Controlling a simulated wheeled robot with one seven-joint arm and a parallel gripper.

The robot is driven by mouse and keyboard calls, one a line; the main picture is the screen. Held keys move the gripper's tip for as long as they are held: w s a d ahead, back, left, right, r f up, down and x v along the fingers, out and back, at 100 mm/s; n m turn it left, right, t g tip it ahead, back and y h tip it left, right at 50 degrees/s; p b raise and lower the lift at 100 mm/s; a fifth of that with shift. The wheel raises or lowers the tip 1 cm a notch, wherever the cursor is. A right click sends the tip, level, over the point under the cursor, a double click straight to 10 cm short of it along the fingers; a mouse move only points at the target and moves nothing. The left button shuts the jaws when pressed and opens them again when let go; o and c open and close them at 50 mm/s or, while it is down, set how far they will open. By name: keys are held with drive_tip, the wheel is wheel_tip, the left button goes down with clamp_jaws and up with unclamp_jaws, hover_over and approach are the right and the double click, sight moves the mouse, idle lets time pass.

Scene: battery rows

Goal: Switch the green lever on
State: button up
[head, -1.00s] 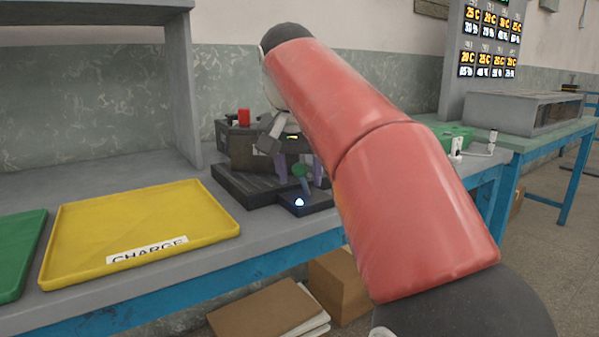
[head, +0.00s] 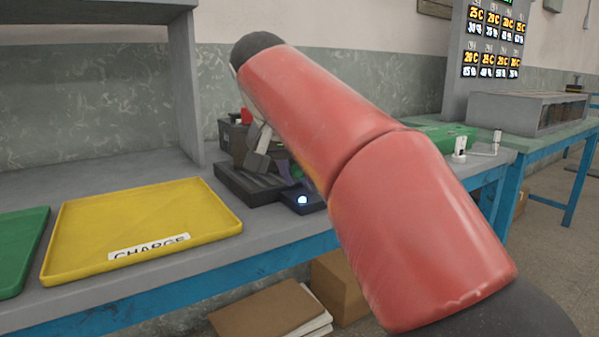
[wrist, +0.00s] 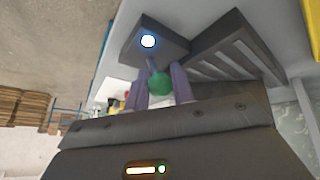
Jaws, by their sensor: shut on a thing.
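The green lever (wrist: 159,84) shows in the wrist view as a round green knob on a short grey shaft. My gripper (wrist: 160,79) has its purple fingers on either side of the knob, shut on it. The shaft runs toward a dark block (wrist: 128,50) with a glowing white-blue light (wrist: 148,41). In the head view the same light (head: 302,200) sits at the front of the dark device (head: 248,188). My red arm hides most of the lever and fingers there.
A yellow tray (head: 80,240) marked CHARGE and a green tray (head: 18,255) lie left on the grey bench (head: 225,258). A green unit (head: 445,135) is at right. Cardboard boxes (head: 340,283) are below.

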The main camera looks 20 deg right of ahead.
drive_tip(key=o, duration=1)
drive_tip(key=shift+c, duration=0.2)
drive_tip(key=p+v, duration=0.2)
drive_tip(key=v, duration=0.6)
drive_tip(key=shift+p, duration=0.3)
drive_tip(key=shift+f, duration=0.1)
drive_tip(key=s+d+f+n+y+p, duration=0.1)
drive_tip(key=s+f+n+y+p, duration=0.1)
drive_tip(key=s+f, duration=0.7)
drive_tip(key=s+d+f+n+y+p, duration=0.1)
drive_tip(key=s+d+f+n+y, duration=0.1)
drive_tip(key=s+f, duration=0.7)
wheel_tip(320, 180, down, 8)
drive_tip(key=shift+s+d+r+n+t+p, duration=0.2)
drive_tip(key=shift+d+n+t+p, duration=0.2)
drive_tip(key=shift+n, duration=0.1)
